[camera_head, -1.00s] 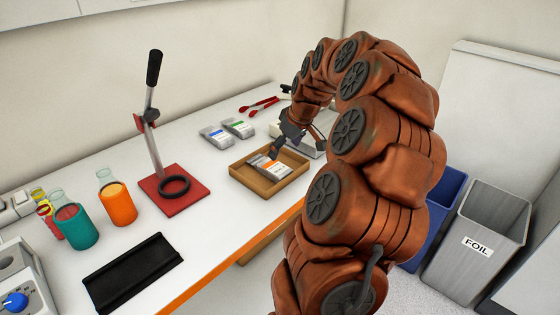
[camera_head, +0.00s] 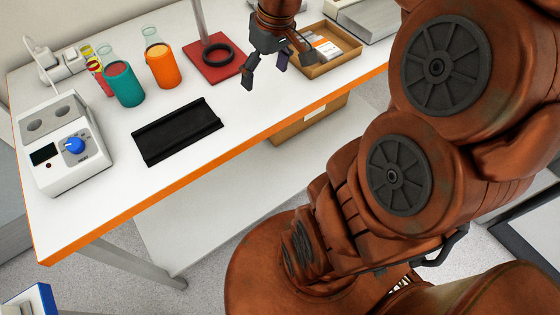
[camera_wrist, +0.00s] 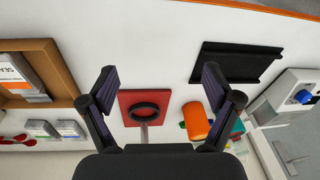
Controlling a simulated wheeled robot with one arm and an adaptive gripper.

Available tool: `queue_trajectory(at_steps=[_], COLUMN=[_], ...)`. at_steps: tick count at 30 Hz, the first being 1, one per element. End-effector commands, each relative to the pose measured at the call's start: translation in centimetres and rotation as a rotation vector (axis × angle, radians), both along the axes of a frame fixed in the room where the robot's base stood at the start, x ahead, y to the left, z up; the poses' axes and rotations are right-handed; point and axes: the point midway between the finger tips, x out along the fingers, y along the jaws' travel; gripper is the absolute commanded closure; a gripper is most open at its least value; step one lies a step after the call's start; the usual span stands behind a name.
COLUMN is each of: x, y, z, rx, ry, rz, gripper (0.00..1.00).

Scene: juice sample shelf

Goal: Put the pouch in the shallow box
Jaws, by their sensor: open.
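The pouch (camera_head: 326,44), white and grey with an orange stripe, lies inside the shallow box (camera_head: 318,72), a brown tray on the bench. In the wrist view the pouch (camera_wrist: 18,75) lies in the box (camera_wrist: 66,72) at the left edge. My gripper (camera_head: 265,75) is open and empty. It is above the bench, left of the box in the head view. In the wrist view my gripper (camera_wrist: 165,85) spreads its fingers on either side of the red base plate, apart from the pouch.
A red-based press stand (camera_head: 212,62), an orange flask (camera_head: 161,64), a teal flask (camera_head: 123,85) and a black tray (camera_head: 177,131) stand on the bench. A white device (camera_head: 64,145) with a blue knob is at left. Two more pouches (camera_wrist: 55,130) lie beside the box.

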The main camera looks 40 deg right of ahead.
Motion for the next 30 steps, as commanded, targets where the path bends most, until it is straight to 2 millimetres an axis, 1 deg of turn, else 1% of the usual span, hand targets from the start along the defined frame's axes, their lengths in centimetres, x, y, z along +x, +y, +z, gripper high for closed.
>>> queue_trajectory(at_steps=[1, 2, 3, 5, 6, 10, 12, 15, 18, 20, 27, 30], x=[-1.8, -2.9, -4.5, -6.8, -8.5, -13.4, -15.4, -17.5, -18.6, -18.8, -18.8, -18.8], y=[2.4, 3.5, 4.9, 6.6, 7.6, 9.5, 10.1, 10.4, 10.5, 10.5, 10.5, 10.5], z=[-0.3, -0.6, -1.1, -1.7, -2.2, -3.6, -4.2, -4.9, -5.2, -5.3, -5.3, -4.6], rx=[-0.007, -0.012, -0.019, -0.03, -0.041, -0.075, -0.09, -0.107, -0.114, -0.117, -0.116, -0.116], ry=[0.032, 0.054, 0.085, 0.123, 0.152, 0.224, 0.248, 0.28, 0.293, 0.295, 0.297, 0.297], rz=[0.013, 0.013, 0.011, 0.003, -0.004, -0.041, -0.062, -0.087, -0.1, -0.105, -0.106, -0.106], gripper=[0.11, 0.11, 0.11, 0.11, 0.11, 0.11, 0.11, 0.11, 0.11, 0.11, 0.11, 0.11])
